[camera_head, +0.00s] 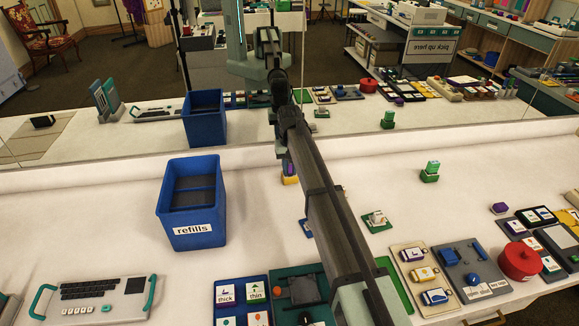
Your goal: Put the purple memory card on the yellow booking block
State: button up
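The yellow booking block (291,180) stands at the back of the white table, just left of my arm and partly hidden by it. A small purple piece (288,167), likely the purple memory card, shows directly above the block. I cannot tell whether it rests on the block or is held over it. My gripper (289,150) is at the far end of my arm, above the block. Its fingers are dark and mostly hidden by the arm, so their opening does not show.
A blue "refills" bin (193,230) stands left. A green block (430,172), a purple block (500,209) and a red round pot (519,261) stand right. Card trays (243,299) and a keyboard (95,298) lie in front. A mirror behind the table reflects the scene.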

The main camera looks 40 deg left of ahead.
jog(key=o, duration=0.4)
jog(key=shift+c, duration=0.2)
jog(key=shift+r, duration=0.1)
notch_tip(320, 180, up, 12)
dwell(0.4)
dwell(0.4)
